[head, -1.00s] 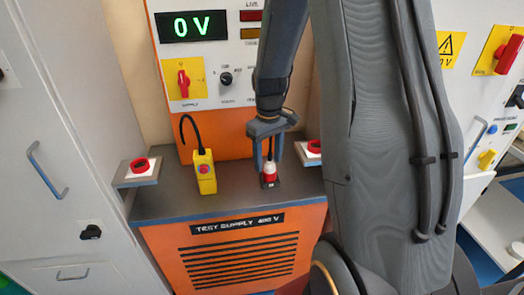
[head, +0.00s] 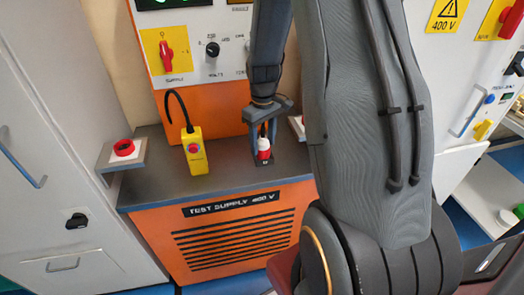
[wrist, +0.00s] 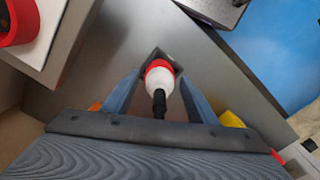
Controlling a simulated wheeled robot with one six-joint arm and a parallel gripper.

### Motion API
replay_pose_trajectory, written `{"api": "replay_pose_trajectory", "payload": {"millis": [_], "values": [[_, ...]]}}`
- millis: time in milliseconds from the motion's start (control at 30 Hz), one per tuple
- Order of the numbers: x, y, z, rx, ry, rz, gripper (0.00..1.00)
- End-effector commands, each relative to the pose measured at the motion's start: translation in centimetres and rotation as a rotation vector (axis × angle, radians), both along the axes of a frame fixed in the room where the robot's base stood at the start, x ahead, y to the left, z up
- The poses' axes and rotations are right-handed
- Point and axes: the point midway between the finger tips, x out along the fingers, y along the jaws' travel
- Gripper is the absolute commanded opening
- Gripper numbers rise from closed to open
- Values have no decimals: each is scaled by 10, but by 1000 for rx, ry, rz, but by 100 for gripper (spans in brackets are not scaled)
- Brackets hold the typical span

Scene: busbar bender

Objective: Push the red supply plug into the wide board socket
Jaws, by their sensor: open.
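The red supply plug (head: 264,154) has a red and white body and a black cable end. It stands upright in a dark square holder on top of the orange test supply cabinet (head: 150,193). My gripper (head: 265,147) is open, pointing down, with one finger on each side of the plug. In the wrist view, the plug (wrist: 160,75) lies between the fingers of my gripper (wrist: 157,66), with visible gaps beside it. Whether a finger touches it lower down I cannot tell. I cannot make out the wide board socket in either view.
A yellow control box (head: 195,153) with a red button and black cable stands left of the plug. A grey cabinet (head: 60,230) is at left. White panels with switches and a 400 V sign (head: 446,17) are at right.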

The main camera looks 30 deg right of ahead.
Motion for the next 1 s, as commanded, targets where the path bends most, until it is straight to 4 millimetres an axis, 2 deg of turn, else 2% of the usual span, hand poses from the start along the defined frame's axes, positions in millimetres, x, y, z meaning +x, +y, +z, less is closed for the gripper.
{"api": "replay_pose_trajectory", "payload": {"millis": [33, 200, 1000], "values": [[0, 0, -8, 1, 1, 0, 52], [0, -1, -17, 0, -1, -1, 52], [0, -1, -18, 0, 0, -2, 52]]}}
